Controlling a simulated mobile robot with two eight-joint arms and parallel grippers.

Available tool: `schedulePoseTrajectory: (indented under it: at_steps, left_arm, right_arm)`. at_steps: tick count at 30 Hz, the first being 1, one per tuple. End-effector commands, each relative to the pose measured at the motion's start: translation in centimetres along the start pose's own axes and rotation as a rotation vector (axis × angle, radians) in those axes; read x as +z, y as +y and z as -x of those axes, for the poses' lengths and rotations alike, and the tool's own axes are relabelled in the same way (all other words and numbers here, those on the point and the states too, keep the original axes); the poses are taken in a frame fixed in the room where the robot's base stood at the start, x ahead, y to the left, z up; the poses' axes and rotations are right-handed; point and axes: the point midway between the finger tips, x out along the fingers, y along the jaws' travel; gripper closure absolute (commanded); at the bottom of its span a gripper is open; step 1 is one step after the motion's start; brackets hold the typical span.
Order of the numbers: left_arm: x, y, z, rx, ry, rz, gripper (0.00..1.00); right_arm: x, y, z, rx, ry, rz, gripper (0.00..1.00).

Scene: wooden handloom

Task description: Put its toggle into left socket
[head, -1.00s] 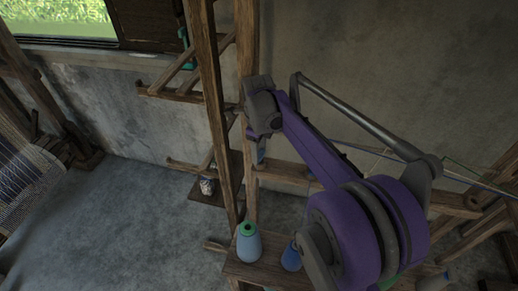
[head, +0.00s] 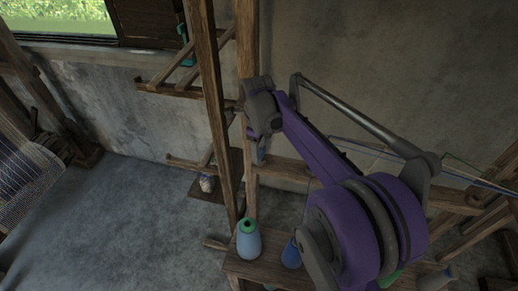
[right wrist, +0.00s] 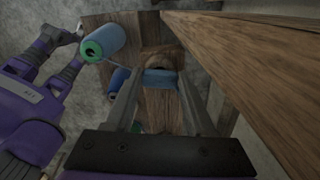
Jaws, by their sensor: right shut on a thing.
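My right gripper (right wrist: 160,86) is shut on a small blue piece (right wrist: 160,79), which lies crosswise between its two grey fingertips. I cannot tell for sure whether this piece is the toggle. In the head view my right gripper (head: 258,153) hangs from the purple arm, close beside an upright wooden post (head: 246,60). What it holds is too small to make out there. I cannot pick out the left socket in either view. No left gripper can be made out clearly; purple parts of mine show at the left of the right wrist view.
A blue cone with a green top (head: 249,242) stands on a wooden bench (head: 238,268); it also shows in the right wrist view (right wrist: 104,43). A darker blue cone (head: 291,255) stands beside it. A thick beam (right wrist: 255,70) runs close to my right gripper.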

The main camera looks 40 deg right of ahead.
Motion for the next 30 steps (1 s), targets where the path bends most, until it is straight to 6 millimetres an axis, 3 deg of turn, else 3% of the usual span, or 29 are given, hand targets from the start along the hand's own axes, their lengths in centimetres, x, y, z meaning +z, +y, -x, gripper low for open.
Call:
schedulePoseTrajectory:
  at_steps: [14,15,20,27,30]
  left_arm:
    - [-0.06,0.0,0.05,0.0,0.001,0.0,0.5]
    - [-0.06,0.0,0.05,0.0,0.001,0.0,0.5]
    - [-0.06,0.0,0.05,0.0,0.001,0.0,0.5]
    - [-0.07,0.0,0.05,0.0,0.001,0.0,0.5]
    - [-0.07,0.0,0.06,0.0,0.001,0.0,0.5]
  right_arm:
    - [0.0,0.01,0.09,0.0,0.0,0.0,1.0]
    - [0.0,0.01,0.09,0.0,0.0,0.0,0.38]
    - [0.0,0.01,0.09,0.0,0.0,0.0,0.1]
    - [0.0,-0.03,0.1,-0.001,0.0,0.0,0.13]
    - [0.0,-0.05,0.1,-0.001,0.0,0.0,0.0]
